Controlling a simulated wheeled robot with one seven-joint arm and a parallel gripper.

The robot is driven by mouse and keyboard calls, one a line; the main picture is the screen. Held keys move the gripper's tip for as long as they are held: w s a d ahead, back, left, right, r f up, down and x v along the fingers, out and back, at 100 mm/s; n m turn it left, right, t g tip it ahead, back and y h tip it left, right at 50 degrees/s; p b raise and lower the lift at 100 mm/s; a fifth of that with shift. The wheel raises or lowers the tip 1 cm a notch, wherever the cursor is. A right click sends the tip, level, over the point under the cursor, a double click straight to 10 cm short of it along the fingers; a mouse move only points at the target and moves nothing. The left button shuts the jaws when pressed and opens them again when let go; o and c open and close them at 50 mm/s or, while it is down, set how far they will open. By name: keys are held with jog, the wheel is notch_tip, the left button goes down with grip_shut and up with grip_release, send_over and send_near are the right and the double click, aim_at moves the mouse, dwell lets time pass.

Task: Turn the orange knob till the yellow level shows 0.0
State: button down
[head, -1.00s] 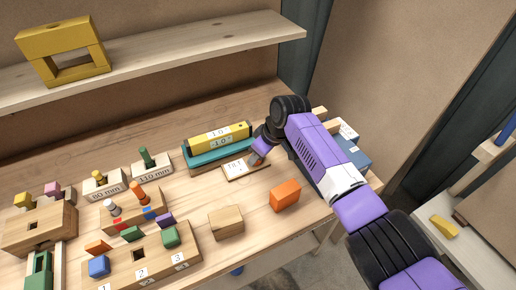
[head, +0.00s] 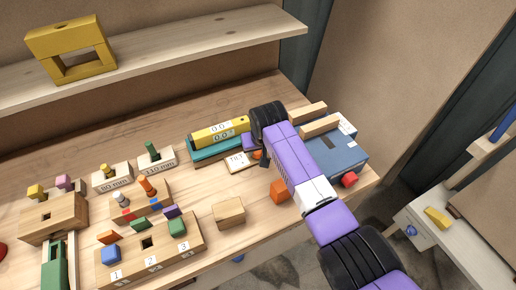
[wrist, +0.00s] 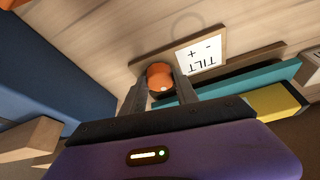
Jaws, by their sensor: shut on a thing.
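The yellow level (head: 204,135) lies along the teal base (head: 212,152) in the head view, and its display reads 0.0. The level's yellow end (wrist: 274,106) and the teal base (wrist: 232,85) also show in the wrist view. The orange knob (wrist: 159,74) sits beside the white TILT card (wrist: 201,56) with its plus and minus marks. My gripper (wrist: 160,86) is shut on the knob, one finger on each side. In the head view my gripper (head: 262,156) is right of the TILT card (head: 238,161), and my arm hides the knob.
A blue box (head: 335,152) stands close right of my arm. An orange block (head: 279,191) and a wooden block (head: 229,212) lie in front. Several peg blocks fill the table's left. A shelf (head: 190,52) runs along the back wall.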

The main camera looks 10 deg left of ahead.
dwell(0.4)
jog(key=c, duration=0.9)
grip_release()
jog(key=shift+c, duration=0.2)
jog(key=v, duration=0.8)
jog(key=shift+f, duration=0.1)
